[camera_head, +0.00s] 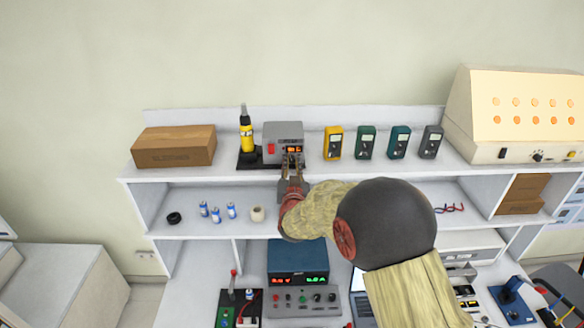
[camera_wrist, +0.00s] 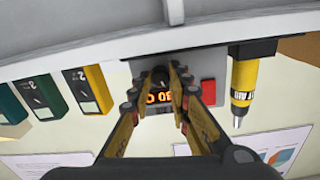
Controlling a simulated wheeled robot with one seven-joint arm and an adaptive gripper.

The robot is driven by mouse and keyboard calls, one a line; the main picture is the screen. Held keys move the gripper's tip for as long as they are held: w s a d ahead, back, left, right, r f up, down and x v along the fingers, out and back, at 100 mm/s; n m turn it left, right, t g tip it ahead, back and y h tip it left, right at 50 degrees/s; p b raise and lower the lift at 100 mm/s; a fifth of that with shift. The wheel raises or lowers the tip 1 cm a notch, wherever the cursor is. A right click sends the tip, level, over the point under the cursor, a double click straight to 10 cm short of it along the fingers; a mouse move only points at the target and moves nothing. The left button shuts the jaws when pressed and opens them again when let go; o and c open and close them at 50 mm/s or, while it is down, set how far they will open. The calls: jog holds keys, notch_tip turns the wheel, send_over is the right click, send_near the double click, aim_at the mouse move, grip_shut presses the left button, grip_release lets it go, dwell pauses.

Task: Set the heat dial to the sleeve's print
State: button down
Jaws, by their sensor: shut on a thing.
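A grey soldering station (camera_head: 283,131) stands on the top shelf, with a lit orange display (camera_head: 293,150) on its front. In the wrist view, which is upside down, my gripper (camera_wrist: 160,76) is shut on the black heat dial (camera_wrist: 159,74), one finger at each side. The display (camera_wrist: 159,97) shows between the fingers; its digits are partly covered and I cannot read them surely. In the head view my gripper (camera_head: 291,163) hides the dial. The yellow soldering iron (camera_head: 246,136) stands upright beside the station; its sleeve (camera_wrist: 242,97) carries dark print, too small to read.
A red switch (camera_wrist: 208,92) sits beside the dial. Several meters, such as the yellow one (camera_head: 333,143), stand to the right. A cardboard box (camera_head: 174,146) is at the left.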

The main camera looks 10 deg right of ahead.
jog(key=b, duration=0.2)
jog(key=m+b, duration=0.1)
jog(key=b, duration=0.1)
jog(key=shift+f+m, duration=0.25)
jog(key=shift+m, duration=0.05)
jog(key=m+b, duration=0.2)
jog(key=b, duration=0.4)
jog(key=shift+m, duration=0.4)
jog(key=m+b, duration=0.3)
jog(key=b, duration=0.2)
jog(key=shift+r+m+b, duration=0.15)
jog(key=shift+m+b, duration=0.15)
jog(key=shift+b, duration=0.35)
jog(key=shift+r+b, duration=0.15)
jog(key=shift+b, duration=0.15)
jog(key=c, duration=1.7)
grip_release()
jog(key=shift+o, duration=0.2)
jog(key=shift+s, duration=0.1)
